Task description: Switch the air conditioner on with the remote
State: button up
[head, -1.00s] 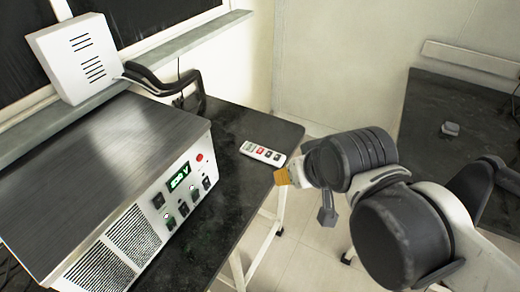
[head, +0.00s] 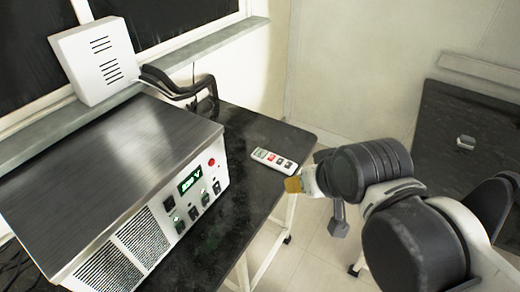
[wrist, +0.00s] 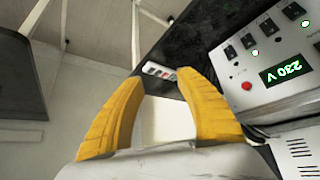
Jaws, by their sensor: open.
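The remote (head: 273,160) is white with several coloured buttons and lies flat on the dark table near its right edge. It also shows in the wrist view (wrist: 158,71), beyond the gap between the fingers. My gripper (head: 293,184) is just right of the table edge, close to the remote and apart from it. In the wrist view its two yellow fingers (wrist: 166,95) are spread apart with nothing between them. The air conditioner is not clearly identifiable in these views.
A metal power unit (head: 110,160) with a green "230 V" display fills the left of the dark table (head: 240,205). A white slotted box (head: 95,60) and a black curved bracket (head: 180,85) stand at the window sill. Another dark table (head: 460,115) is at right.

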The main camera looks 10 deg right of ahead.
dwell(0.4)
grip_shut()
dwell(1.1)
